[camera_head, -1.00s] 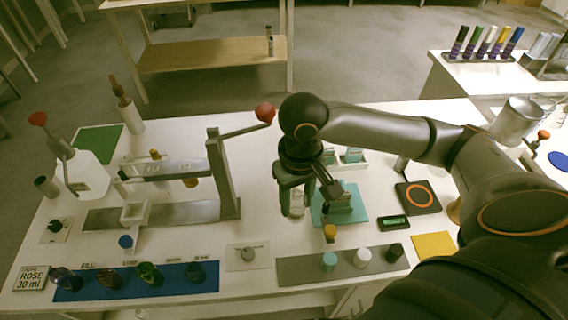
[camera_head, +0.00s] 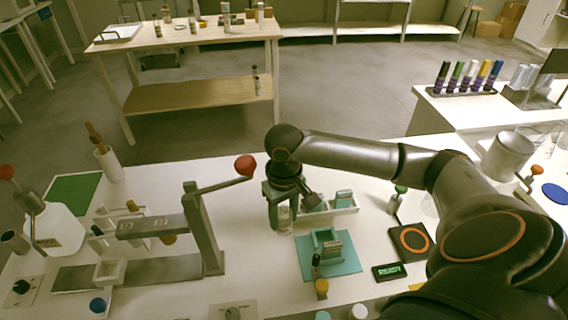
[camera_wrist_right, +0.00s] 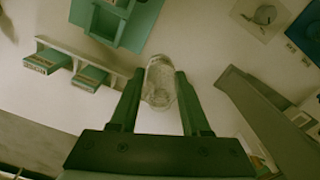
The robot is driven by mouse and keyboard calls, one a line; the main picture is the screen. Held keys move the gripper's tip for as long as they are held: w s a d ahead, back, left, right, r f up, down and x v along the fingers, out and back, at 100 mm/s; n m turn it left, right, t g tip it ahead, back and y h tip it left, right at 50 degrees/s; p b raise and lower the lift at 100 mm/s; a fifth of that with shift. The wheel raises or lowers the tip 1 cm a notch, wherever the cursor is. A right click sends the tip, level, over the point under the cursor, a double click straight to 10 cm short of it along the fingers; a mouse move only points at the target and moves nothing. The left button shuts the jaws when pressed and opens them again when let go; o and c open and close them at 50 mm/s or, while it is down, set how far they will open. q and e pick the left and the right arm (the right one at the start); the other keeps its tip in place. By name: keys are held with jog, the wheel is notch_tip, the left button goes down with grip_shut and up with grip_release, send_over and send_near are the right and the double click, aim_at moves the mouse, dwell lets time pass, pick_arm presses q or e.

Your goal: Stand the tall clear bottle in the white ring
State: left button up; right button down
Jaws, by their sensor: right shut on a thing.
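The tall clear bottle (camera_head: 284,216) is between the fingers of my right gripper (camera_head: 281,222), left of the small white tray. In the right wrist view the clear bottle (camera_wrist_right: 161,82) sits between both fingertips of the right gripper (camera_wrist_right: 160,88), which is shut on it. Its far end reaches past the fingertips. I cannot tell whether its base touches the table. I cannot make out the white ring in either current view. My left gripper is not in view.
A teal mat (camera_head: 347,264) with a teal stand (camera_head: 322,240) lies in front of the gripper.

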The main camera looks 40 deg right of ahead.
jog(key=w+d+f, duration=0.1)
jog(key=f, duration=0.1)
jog(key=w+d+f, duration=0.1)
jog(key=f, duration=0.1)
jog(key=w+d+f, duration=0.1)
jog(key=shift+w+f+b, duration=0.15)
jog(key=shift+f+b, duration=0.25)
notch_tip(320, 180, down, 3)
jog(key=shift+r, duration=0.1)
jog(key=shift+c, duration=1.8)
grip_release()
